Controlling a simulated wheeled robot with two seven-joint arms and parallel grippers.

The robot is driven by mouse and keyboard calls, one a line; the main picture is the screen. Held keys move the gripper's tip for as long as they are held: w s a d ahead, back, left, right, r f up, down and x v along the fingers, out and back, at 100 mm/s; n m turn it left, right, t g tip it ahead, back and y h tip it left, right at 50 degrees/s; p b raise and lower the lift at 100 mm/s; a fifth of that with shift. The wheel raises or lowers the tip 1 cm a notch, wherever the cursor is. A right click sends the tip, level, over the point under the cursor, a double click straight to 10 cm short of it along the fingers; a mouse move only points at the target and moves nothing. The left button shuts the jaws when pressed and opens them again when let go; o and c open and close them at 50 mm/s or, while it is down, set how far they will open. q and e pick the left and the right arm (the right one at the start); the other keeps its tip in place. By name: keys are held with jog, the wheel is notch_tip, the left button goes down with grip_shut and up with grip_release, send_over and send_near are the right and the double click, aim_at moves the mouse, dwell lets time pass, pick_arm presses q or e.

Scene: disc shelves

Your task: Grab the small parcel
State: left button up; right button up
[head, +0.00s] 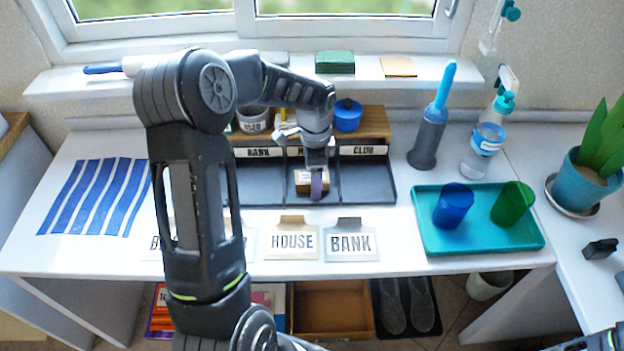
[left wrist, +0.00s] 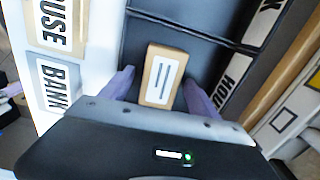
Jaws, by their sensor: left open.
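The small parcel (head: 303,178) is a tan box with a white label, lying in the middle compartment of the dark sorting tray (head: 262,188). In the left wrist view the parcel (left wrist: 161,75) shows its label with dark lines facing the camera. My left gripper (head: 316,186) reaches down over that compartment. Its two purple fingers (left wrist: 159,80) are open, one on each side of the parcel, with a gap visible on both sides. In the head view the gripper hides part of the parcel and part of the middle label. My right gripper is not in view.
Compartments labelled BANK and CLUB flank the middle one. HOUSE (head: 292,240) and BANK (head: 351,241) cards lie in front. A wooden shelf with a blue cup (head: 347,115) stands behind. A teal tray (head: 432,238) with two cups and a bottle (head: 484,150) are at right.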

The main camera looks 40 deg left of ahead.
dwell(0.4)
pick_arm(q)
jog(key=c, duration=1.5)
